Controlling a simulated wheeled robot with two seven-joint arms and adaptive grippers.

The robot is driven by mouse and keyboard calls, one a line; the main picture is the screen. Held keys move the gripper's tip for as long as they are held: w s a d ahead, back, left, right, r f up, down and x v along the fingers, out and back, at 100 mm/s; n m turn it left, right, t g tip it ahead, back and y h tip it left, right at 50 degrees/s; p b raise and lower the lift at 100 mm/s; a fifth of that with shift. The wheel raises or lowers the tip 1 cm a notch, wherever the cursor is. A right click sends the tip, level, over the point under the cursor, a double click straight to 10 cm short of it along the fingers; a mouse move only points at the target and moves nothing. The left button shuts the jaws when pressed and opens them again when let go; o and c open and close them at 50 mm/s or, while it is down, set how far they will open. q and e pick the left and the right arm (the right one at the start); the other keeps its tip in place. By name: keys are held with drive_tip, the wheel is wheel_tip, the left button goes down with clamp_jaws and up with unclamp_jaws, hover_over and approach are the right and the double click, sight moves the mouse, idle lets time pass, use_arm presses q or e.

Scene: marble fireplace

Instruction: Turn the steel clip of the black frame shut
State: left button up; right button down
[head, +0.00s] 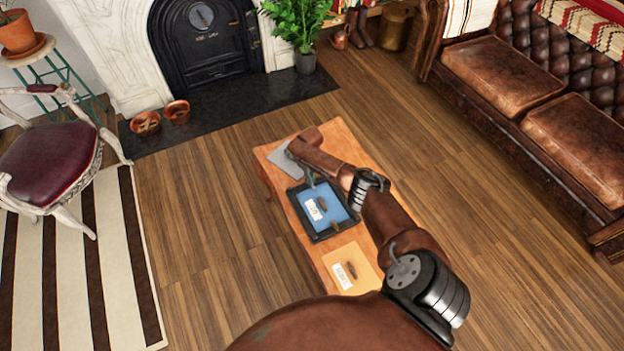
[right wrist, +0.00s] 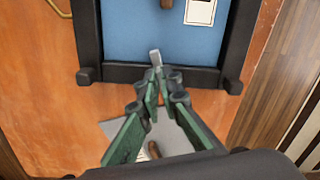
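The black frame (head: 328,237) lies on the wooden table with a blue panel (head: 340,207) inside it. In the right wrist view the frame's edge (right wrist: 125,72) crosses the upper part. The small steel clip (right wrist: 155,57) sits at that edge, reaching over the blue panel. My right gripper (right wrist: 160,78) is at the frame's edge, its green-padded fingers drawn together at the tips, right at the clip. Whether the tips touch the clip is unclear. In the head view my right gripper (head: 310,181) is above the frame's far edge, partly hidden by my arm. My left gripper is out of view.
The wooden table (head: 330,133) also carries a grey sheet (head: 281,155) beyond the frame and a tan board (head: 365,262) with a label on the near side. A leather sofa (head: 500,75) stands right, a chair (head: 50,160) left.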

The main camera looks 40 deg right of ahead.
drive_tip(key=shift+m+p, duration=0.45)
drive_tip(key=shift+m, duration=1.35)
drive_tip(key=shift+w, duration=0.1)
drive_tip(key=c, duration=2.2)
unclamp_jaws()
drive_tip(key=shift+o, duration=0.2)
drive_tip(key=shift+r, duration=0.1)
wheel_tip(320, 180, up, 12)
